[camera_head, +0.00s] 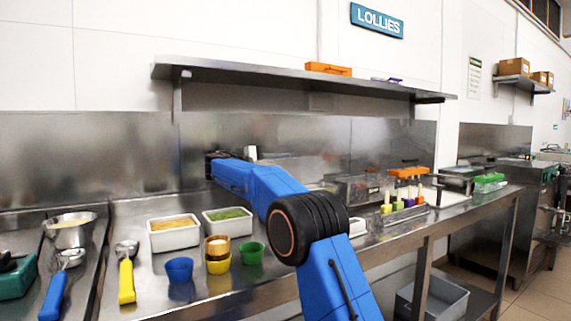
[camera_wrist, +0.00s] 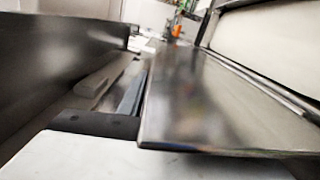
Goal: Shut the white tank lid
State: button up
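I cannot pick out the white tank lid for sure in either view. In the head view, my blue arm reaches over the counter, bent back to the left. Its black far end (camera_head: 213,164) is near the steel back wall, with a small white piece (camera_head: 250,153) beside it. My gripper's fingers cannot be made out there. In the wrist view, a white surface (camera_wrist: 130,160) fills the bottom edge. A wide steel plate (camera_wrist: 215,105) slants across the middle, and a cream panel (camera_wrist: 275,45) is at upper right. Whether any of these is the lid is unclear.
White tubs (camera_head: 173,235) and (camera_head: 229,222), a blue cup (camera_head: 179,270) and a green cup (camera_head: 252,253) stand left of my arm. A steel unit (camera_head: 360,188) and lollies in moulds (camera_head: 404,200) are to the right. A steel shelf (camera_head: 300,80) hangs above.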

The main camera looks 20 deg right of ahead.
jog(key=shift+w+d, duration=0.15)
jog(key=shift+d, duration=0.55)
jog(key=shift+c, duration=0.7)
grip_shut()
